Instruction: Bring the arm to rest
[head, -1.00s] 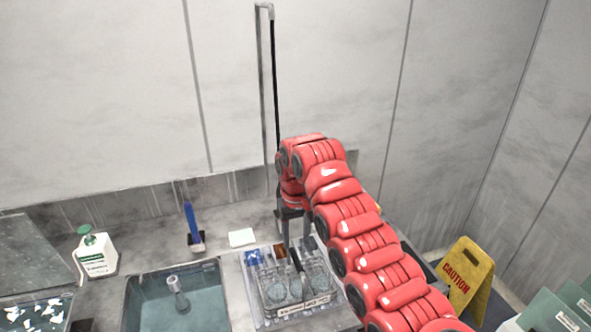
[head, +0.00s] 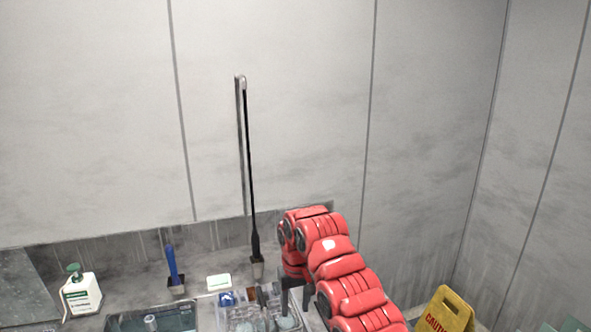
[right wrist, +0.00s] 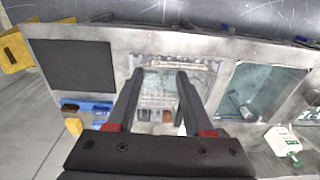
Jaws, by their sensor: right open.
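My right gripper shows at the end of the red arm in the head view (head: 284,306), pointing down at the tray area. In the right wrist view its two dark fingers (right wrist: 161,75) stand apart with nothing held between them. The clear tray (head: 236,318) with glassware is beneath or just behind it, partly cut off by the lower edge; the tray also shows beyond the fingers in the right wrist view (right wrist: 160,97). The height of the fingers above the tray is hard to tell. My left gripper is not in view.
A sink (head: 125,322) holds a pale cylinder (head: 151,322). A yellow caution sign (head: 446,312) is at right. A dark mat (right wrist: 70,66) lies on the counter.

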